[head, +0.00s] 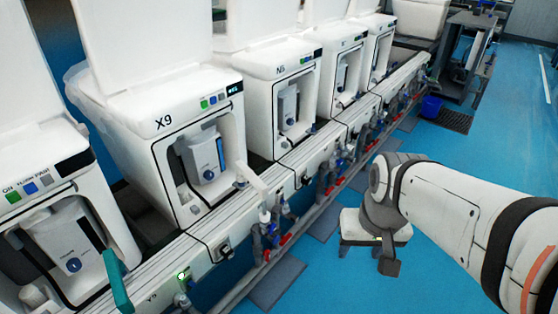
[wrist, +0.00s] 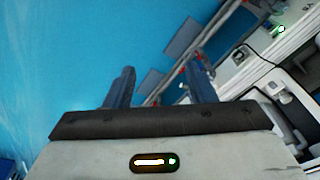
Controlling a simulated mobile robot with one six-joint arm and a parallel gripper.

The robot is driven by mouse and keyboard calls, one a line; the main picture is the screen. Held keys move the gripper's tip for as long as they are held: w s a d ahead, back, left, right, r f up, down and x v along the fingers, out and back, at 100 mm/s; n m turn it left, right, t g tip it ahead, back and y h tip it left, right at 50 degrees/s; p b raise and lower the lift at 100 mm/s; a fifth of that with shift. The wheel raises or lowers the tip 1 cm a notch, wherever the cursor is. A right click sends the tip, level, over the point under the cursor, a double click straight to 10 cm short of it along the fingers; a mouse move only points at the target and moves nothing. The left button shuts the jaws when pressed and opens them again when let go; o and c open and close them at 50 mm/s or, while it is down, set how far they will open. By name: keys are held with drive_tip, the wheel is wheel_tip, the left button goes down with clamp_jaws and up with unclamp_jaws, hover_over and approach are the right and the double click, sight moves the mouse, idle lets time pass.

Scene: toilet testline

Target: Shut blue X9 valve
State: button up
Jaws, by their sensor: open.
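The unit marked X9 (head: 165,122) stands left of centre in the head view. Below its front rail, grey pipes (head: 272,232) carry small red handles (head: 285,239) and some bluish parts. I cannot clearly pick out the blue valve handle at this size. My gripper (head: 388,266) is to the right of these pipes, out over the floor and apart from them. In the wrist view its two fingers (wrist: 163,72) are spread with nothing between them. Beyond the right finger, the wrist view shows pipes with red parts (wrist: 183,72), blurred and partly hidden.
More white units, one marked N5 (head: 281,72), continue along the rail (head: 285,170). A teal handle (head: 116,282) sticks up at the lower left. Grey plates (head: 278,284) lie under the pipes. A blue bin (head: 431,106) stands far right. The blue floor (head: 470,150) is largely clear.

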drive_tip(key=shift+o, duration=1.3)
drive_tip(key=w+a+f+m+g+y+b, duration=0.1)
drive_tip(key=a+f+g+y+b, duration=0.1)
drive_tip(key=a+f+b, duration=0.1)
drive_tip(key=w+a+f+m+g+y+b, duration=0.1)
drive_tip(key=w+a+f+y+b, duration=0.1)
drive_tip(key=a+f, duration=0.3)
wheel_tip(320, 180, down, 3)
drive_tip(key=shift+w+a+r+g+y+b, duration=0.1)
drive_tip(key=shift+w+a+g+y+b, duration=0.25)
drive_tip(key=shift+y+b, duration=0.35)
drive_tip(key=w+a+f+m+y+b, duration=0.2)
drive_tip(key=w+a+f+y+b, duration=0.1)
drive_tip(key=w+a+f+y, duration=0.15)
drive_tip(key=m+t+y+b, duration=0.6)
drive_tip(key=m+t+b, duration=0.1)
drive_tip(key=b, duration=0.1)
approach(274, 230)
drive_tip(key=s+a+r, duration=0.7)
drive_tip(key=s+r, duration=0.1)
drive_tip(key=r, duration=0.1)
drive_tip(key=w+d+f+m+t+h+b, duration=0.2)
drive_tip(key=w+d+f+m+t+b, duration=0.25)
drive_tip(key=f, duration=0.55)
drive_tip(key=shift+m+t, duration=0.25)
drive_tip(key=shift+t, duration=0.35)
drive_tip(key=x, duration=0.6)
drive_tip(key=w+x, duration=0.1)
drive_tip(key=x, duration=0.2)
drive_tip(key=shift+d, duration=0.4)
